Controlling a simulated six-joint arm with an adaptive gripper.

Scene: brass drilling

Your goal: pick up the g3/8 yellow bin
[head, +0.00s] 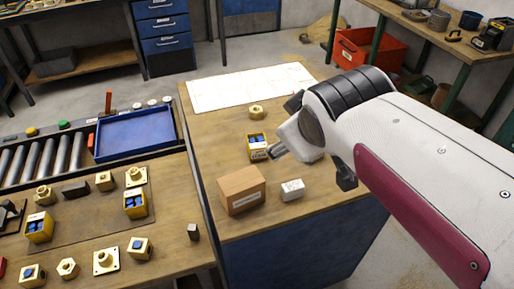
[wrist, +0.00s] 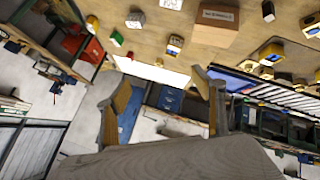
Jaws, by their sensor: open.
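A small yellow bin (head: 257,153) with a white label and blue contents stands on the right-hand table, just left of my gripper (head: 284,145). Two similar yellow bins stand on the left bench, one at its front left (head: 39,236) and one on the brown mat (head: 134,211). The labels are too small to read, so I cannot tell which is g3/8. In the wrist view a yellow bin (wrist: 174,45) shows above the fingers. My gripper also shows there (wrist: 158,88), its two fingers apart and nothing between them.
A cardboard box (head: 241,189) and a small white box (head: 292,190) stand in front of the bin. A brass fitting (head: 256,112) and a white sheet (head: 245,87) lie behind it. A blue tray (head: 136,133) lies beside the rollers at left.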

